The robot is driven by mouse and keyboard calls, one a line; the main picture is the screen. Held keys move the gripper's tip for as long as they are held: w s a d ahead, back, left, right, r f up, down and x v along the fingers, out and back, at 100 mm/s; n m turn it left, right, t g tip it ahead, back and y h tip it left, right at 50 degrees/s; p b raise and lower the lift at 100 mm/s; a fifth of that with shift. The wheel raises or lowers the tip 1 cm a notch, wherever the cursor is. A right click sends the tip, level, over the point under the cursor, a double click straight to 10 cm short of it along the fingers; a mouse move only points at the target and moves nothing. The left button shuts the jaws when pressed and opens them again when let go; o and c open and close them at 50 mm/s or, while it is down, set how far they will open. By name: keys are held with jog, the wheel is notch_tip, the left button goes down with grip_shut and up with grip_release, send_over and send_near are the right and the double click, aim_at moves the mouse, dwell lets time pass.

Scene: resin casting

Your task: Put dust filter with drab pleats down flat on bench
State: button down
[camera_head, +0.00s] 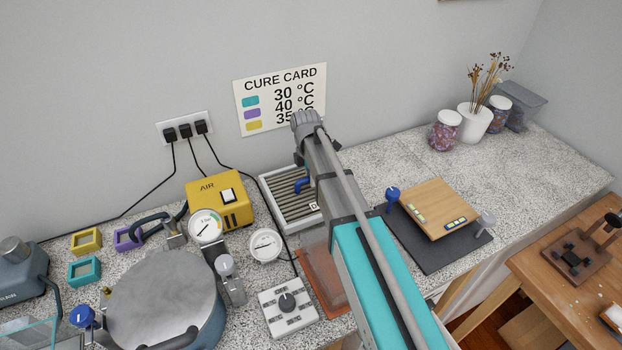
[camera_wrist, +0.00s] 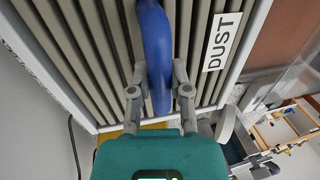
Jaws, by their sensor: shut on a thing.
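The dust filter (camera_head: 284,203) has a white frame, drab grey-beige pleats, a blue handle and a small label. In the head view it is near the wall, right of the yellow AIR box, partly hidden by my arm. In the wrist view the filter (camera_wrist: 108,45) fills much of the picture, with its DUST label beside the blue handle (camera_wrist: 154,35). My gripper (camera_wrist: 159,88) is shut on that handle, one finger on each side. In the head view my arm hides the fingers. The filter looks low over the speckled bench (camera_head: 400,160); I cannot tell whether it touches.
A reddish-brown mat (camera_head: 318,283) lies in front of the filter. A dark mat (camera_head: 440,256) bears a wooden board (camera_head: 440,207). Bench behind the board is clear up to the jars (camera_head: 446,131).

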jog(key=shift+f+b, duration=1.45)
jog(key=shift+f, duration=0.25)
jog(key=shift+f+b, duration=0.3)
jog(key=shift+c, duration=2.4)
grip_release()
jog(key=shift+r, duration=0.2)
